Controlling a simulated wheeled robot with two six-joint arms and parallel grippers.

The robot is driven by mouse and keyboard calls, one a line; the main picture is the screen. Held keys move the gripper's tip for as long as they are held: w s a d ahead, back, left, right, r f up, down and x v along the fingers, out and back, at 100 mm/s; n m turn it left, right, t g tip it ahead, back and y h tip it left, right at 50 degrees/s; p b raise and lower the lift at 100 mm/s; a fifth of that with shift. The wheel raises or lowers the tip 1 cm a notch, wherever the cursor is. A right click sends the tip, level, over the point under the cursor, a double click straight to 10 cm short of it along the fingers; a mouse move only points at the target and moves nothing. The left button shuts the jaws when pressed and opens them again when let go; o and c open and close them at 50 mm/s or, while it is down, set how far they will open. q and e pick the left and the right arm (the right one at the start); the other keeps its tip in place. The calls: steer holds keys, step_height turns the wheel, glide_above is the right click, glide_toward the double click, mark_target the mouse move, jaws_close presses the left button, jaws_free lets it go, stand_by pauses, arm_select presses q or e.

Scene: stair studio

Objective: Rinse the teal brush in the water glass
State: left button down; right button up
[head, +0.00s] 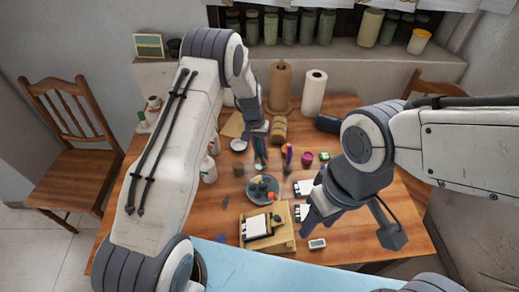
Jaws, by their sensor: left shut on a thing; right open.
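My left gripper (256,135) is shut on the teal brush (260,152), pointing down over the middle of the wooden table. The brush hangs upright under the fingers, and its lower end is among small vessels behind the round palette. I cannot clearly pick out the water glass; a small dark vessel (238,169) stands just left of the brush. Whether the brush tip is inside a glass is too small to tell. My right gripper (308,220) is open and empty, low over the table's right front, near white cards.
A round palette (275,197) with paint blobs lies in front of the brush. A small wooden easel or box (284,238) stands nearer. A magenta pot (307,158), paper roll (314,92) and white bottle (208,170) stand around. Chairs (70,150) flank the table.

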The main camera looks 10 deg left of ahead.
arm_select(q)
steer(key=shift+r+p, duration=2.35)
steer(key=shift+r, duration=1.3)
steer(key=shift+r, duration=0.1)
steer(key=shift+r+p, duration=1.7)
steer(key=shift+r, duration=0.8)
steer(key=shift+f, duration=0.1)
